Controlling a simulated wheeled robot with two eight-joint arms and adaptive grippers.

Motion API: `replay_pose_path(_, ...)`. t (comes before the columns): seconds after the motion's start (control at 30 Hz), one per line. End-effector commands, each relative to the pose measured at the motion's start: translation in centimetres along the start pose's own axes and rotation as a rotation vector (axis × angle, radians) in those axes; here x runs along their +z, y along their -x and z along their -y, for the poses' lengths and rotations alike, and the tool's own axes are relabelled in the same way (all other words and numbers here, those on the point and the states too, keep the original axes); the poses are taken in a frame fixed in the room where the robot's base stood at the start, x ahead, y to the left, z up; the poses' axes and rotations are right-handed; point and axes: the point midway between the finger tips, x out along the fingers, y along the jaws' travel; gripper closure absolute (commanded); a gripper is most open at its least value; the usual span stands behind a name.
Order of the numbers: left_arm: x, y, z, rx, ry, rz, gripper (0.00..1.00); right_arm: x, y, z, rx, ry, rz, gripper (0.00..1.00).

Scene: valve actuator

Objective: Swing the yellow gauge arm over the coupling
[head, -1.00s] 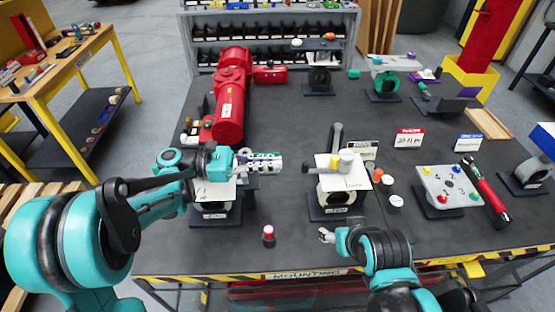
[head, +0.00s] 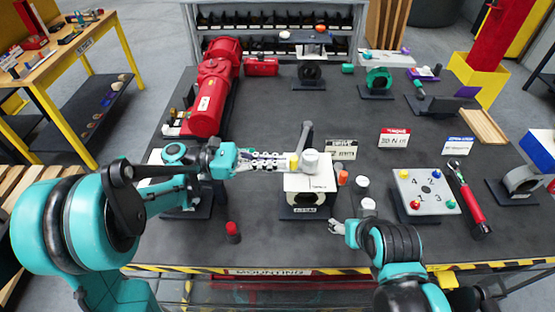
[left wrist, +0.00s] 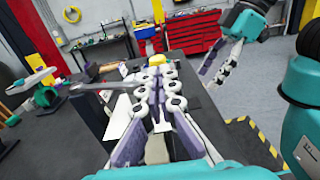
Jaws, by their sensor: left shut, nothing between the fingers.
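A white-topped valve stand (head: 311,182) stands at the front middle of the table. On top is a grey-white cylinder (head: 311,160), perhaps the coupling. A small yellow part (head: 294,164), seemingly of the gauge arm, is just left of it. A dark lever (head: 306,134) rises behind. My left gripper (head: 284,163) is shut and empty, its tips close beside the yellow part; contact is unclear. In the left wrist view the yellow part (left wrist: 156,60) shows just beyond the shut fingers. My right gripper (head: 338,228) is low at the front, right of the stand; its opening is unclear.
Another valve stand is partly hidden under my left arm. A red actuator (head: 212,95) lies behind it. A red-topped cylinder (head: 232,231) stands in front. Right of the middle stand are small cylinders (head: 362,186), a numbered plate (head: 425,190) and a red-handled tool (head: 469,195).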

Motion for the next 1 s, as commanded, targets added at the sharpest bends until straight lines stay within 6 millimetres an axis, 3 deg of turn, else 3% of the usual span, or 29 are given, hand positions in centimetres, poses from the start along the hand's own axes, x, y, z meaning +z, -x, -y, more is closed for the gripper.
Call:
replay_pose_path(0.17, 0.0, -0.7, 0.4, 0.03, 0.0, 0.0, 1.0, 0.0, -0.1, 0.0, 0.0, 0.0, 0.0, 0.38)
replay_pose_path(0.53, 0.0, -5.4, 1.9, 0.212, 0.0, 0.0, 1.0, 0.2, -0.3, 0.0, 0.0, 0.0, 0.0, 0.38)
replay_pose_path(1.0, 0.0, -5.7, 1.9, 0.213, 0.0, 0.0, 1.0, 0.2, -0.3, 0.0, 0.0, 0.0, 0.0, 0.38)
